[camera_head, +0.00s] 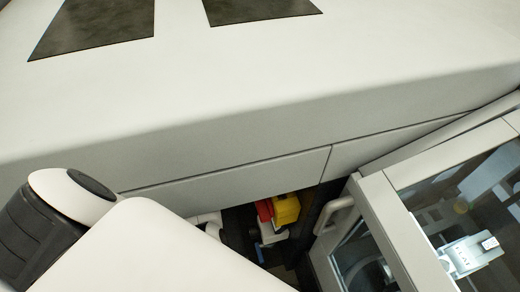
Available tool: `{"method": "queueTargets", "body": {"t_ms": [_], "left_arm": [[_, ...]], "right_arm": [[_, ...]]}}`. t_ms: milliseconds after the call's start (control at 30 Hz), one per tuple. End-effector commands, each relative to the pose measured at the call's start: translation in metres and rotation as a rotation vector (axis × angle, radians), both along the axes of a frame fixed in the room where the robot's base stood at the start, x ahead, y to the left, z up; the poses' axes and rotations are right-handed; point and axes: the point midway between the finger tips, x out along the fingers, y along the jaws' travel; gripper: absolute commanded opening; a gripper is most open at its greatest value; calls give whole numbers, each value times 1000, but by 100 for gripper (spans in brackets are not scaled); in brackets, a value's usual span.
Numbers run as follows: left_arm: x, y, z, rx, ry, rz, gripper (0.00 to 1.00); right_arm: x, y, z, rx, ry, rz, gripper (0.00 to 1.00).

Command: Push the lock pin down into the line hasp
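A small red part (264,210) and a yellow block (286,208) sit side by side in a dark gap under the white housing, at the lower middle. A pale grey piece (271,233) is just below them. I cannot tell whether any of these is the lock pin or the line hasp. My arm, white with a black joint, fills the lower left and covers part of the gap. Neither gripper can be made out.
A large white machine housing (240,105) with dark panels (98,24) on top fills most of the view. A glazed door (382,205) with a white handle (334,213) stands right of the gap. A pale metal device (468,256) shows in the glass.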

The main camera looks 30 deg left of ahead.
Motion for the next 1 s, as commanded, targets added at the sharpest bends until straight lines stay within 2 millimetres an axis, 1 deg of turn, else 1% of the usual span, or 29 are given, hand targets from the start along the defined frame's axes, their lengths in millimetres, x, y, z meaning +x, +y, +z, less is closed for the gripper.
{"method": "queueTargets", "body": {"t_ms": [100, 333, 567, 600, 633, 867, 1000], "left_arm": [[6, -5, -4, 1, 1, 1, 45], [7, -5, -5, 2, 1, 1, 45], [7, -5, -5, 2, 1, 1, 8], [7, -5, -5, 2, 1, 1, 1], [7, -5, -5, 2, 1, 1, 0], [7, -5, -4, 2, 1, 1, 0], [7, -5, 0, 2, 1, 1, 0]], "right_arm": [[0, 0, 1, 0, 0, 0, 36], [0, 0, 1, 0, 0, 0, 36], [0, 0, 1, 0, 0, 0, 36], [0, 0, 1, 0, 0, 0, 36], [0, 0, 1, 0, 0, 0, 36], [0, 0, 1, 0, -1, 0, 36], [0, 0, 1, 0, -1, 0, 36]]}}
